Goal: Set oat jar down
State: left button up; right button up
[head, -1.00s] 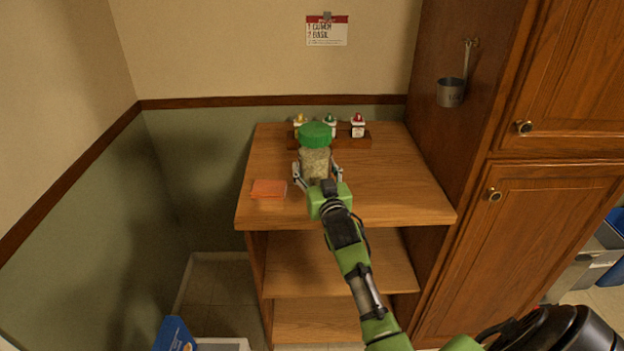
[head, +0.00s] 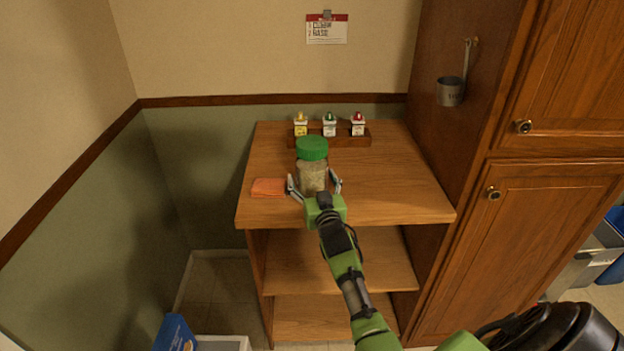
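The oat jar (head: 312,174), clear with pale oats and a green lid, stands upright on the wooden top (head: 400,185) of the shelf unit, near its middle. My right gripper (head: 314,186) reaches in from the front. Its fingers are on either side of the jar and look spread, with a small gap at each side. The gripper and wrist hide part of the jar's base. My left gripper is not in view.
An orange sponge or cloth (head: 268,187) lies just left of the jar. Behind it, a wooden rack (head: 345,141) holds several small bottles with coloured tops. A tall cabinet (head: 465,130) bounds the right side. The top's right part is clear.

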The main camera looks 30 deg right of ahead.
jog(key=shift+s+r, duration=0.1)
jog(key=shift+r, duration=0.05)
